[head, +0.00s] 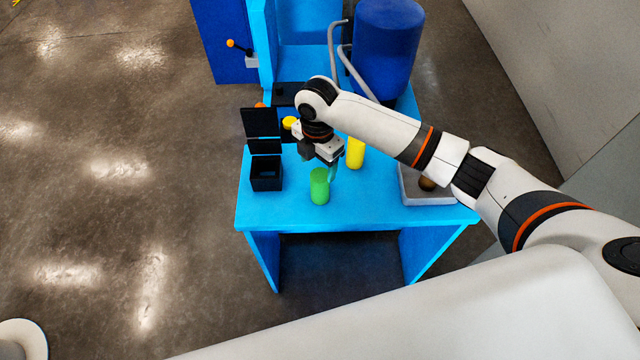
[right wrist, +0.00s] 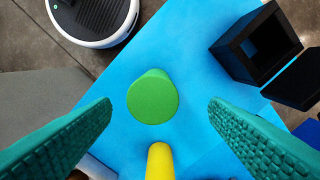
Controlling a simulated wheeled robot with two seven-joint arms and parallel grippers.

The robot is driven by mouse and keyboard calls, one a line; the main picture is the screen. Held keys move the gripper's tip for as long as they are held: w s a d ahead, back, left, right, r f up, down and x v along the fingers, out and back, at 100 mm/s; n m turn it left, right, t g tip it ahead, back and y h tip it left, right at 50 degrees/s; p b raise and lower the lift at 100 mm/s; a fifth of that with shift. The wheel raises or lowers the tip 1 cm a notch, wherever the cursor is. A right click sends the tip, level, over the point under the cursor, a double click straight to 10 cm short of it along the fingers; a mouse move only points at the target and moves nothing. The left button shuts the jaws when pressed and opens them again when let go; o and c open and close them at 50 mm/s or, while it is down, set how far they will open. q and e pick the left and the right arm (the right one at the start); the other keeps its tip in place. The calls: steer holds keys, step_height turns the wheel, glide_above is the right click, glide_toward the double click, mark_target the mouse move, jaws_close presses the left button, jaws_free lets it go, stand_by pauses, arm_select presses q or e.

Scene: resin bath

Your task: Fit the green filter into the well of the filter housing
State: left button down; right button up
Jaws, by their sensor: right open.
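The green filter (head: 319,190) is a short cylinder standing upright on the blue bench, and its round top shows in the right wrist view (right wrist: 152,98). The filter housing (head: 266,181) is a black box with an open square well and a raised lid, left of the filter; it also shows at the upper right of the wrist view (right wrist: 236,58). My right gripper (head: 329,168) is open and empty, just above and behind the filter. In the wrist view its teal fingers (right wrist: 161,104) are spread on either side of the filter, apart from it. My left gripper is not in view.
A yellow cylinder (head: 356,153) stands close behind the filter. A grey tray (head: 412,197) with a brown object is at the bench's right. A dark blue tank (head: 387,45) and grey pipes stand behind. The blue bench top (head: 345,210) is clear in front of the filter.

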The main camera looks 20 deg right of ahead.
mark_target(320, 175)
steer(key=f, duration=0.3)
steer(key=f+p, duration=0.1)
steer(key=f, duration=0.1)
steer(key=shift+s+d, duration=0.15)
steer(key=shift+s, duration=0.2)
steer(key=shift+f, duration=0.25)
steer(key=shift+c, duration=0.4)
steer(key=c, duration=1)
